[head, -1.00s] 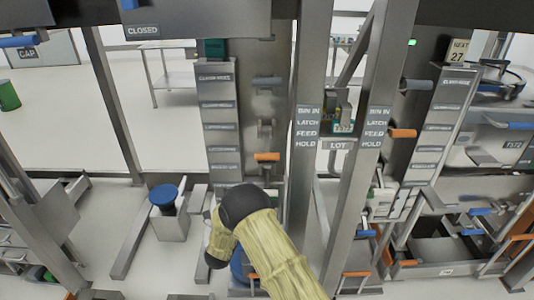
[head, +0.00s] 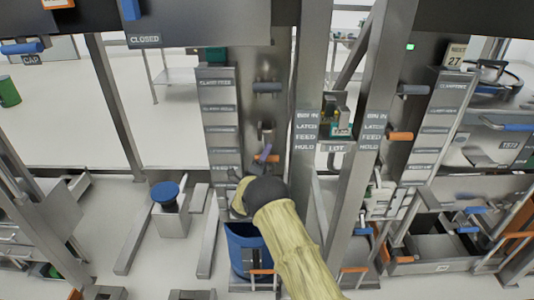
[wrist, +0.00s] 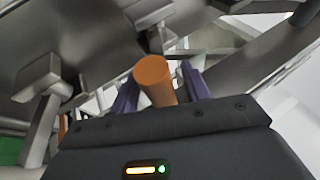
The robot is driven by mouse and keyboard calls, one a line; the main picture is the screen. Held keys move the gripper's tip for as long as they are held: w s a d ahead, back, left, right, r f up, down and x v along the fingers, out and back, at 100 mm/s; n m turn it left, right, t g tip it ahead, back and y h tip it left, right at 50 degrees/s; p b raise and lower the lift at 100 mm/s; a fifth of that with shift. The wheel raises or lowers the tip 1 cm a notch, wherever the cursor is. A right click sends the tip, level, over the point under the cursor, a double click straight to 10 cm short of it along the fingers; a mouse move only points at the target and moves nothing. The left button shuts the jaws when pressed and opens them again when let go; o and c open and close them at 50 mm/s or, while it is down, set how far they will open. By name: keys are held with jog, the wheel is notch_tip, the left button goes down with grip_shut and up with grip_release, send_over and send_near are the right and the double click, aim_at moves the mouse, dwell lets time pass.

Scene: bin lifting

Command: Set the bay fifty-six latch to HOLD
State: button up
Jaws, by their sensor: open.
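An orange latch handle (head: 272,158) sticks out from the left bay's metal column, roughly level with the lower rows of the label strip (head: 306,130) reading BIN IN, LATCH, FEED, HOLD. My gripper (head: 263,148) is at this handle, its purple fingers partly hidden by my arm. In the wrist view, my gripper (wrist: 158,85) is open with the orange handle (wrist: 154,80) between its fingers. The fingers stand apart, with a small gap showing on the right. No bay number fifty-six is readable.
A second orange handle (head: 400,136) is on the right bay, with a grey handle (head: 412,90) above it. A blue bin (head: 240,250) stands below my arm. Metal posts (head: 311,60) rise close on the right. A blue-topped stool-like post (head: 167,194) is at left.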

jog(key=shift+w, duration=0.1)
grip_shut()
